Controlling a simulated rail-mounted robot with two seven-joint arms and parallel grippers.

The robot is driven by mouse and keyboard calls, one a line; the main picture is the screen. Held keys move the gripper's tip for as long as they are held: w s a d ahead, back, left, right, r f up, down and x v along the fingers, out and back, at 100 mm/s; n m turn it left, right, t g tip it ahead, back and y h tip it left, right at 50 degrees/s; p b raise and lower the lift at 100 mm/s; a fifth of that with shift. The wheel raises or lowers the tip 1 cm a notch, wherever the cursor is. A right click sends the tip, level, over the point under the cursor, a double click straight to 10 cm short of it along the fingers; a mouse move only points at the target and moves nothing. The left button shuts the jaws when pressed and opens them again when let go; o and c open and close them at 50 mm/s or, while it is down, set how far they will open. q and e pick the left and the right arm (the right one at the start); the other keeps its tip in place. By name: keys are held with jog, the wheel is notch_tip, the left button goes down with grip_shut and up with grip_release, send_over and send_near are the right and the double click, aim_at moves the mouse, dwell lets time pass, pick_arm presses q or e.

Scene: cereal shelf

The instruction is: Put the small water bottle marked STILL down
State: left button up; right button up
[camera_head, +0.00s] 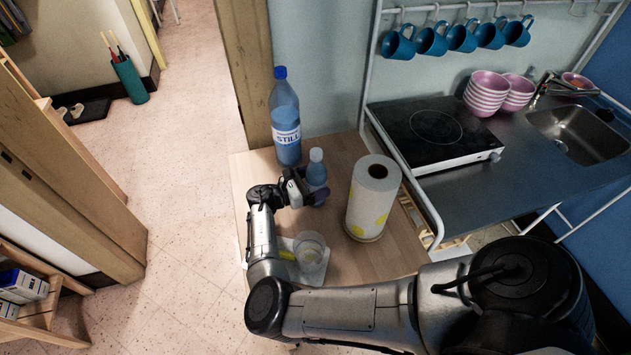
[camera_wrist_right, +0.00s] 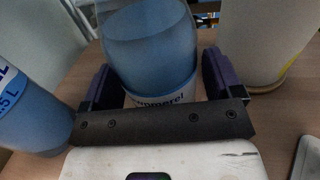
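The small blue water bottle (camera_head: 316,168) stands upright at the small wooden table, right of a large bottle. My right gripper (camera_head: 306,190) is around its lower part. My left gripper is not in view.
The large bottle marked STILL (camera_head: 286,125) stands close behind. A paper towel roll (camera_head: 373,198) stands to the right. A clear cup (camera_head: 310,247) is nearer, beside my forearm. The wooden table (camera_head: 345,150) has bare room behind the roll. A hob (camera_head: 432,132) lies further right.

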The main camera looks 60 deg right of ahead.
jog(key=shift+o, duration=0.2)
jog(key=shift+r, duration=0.3)
jog(key=b+v, duration=0.1)
jog(key=v, duration=1.1)
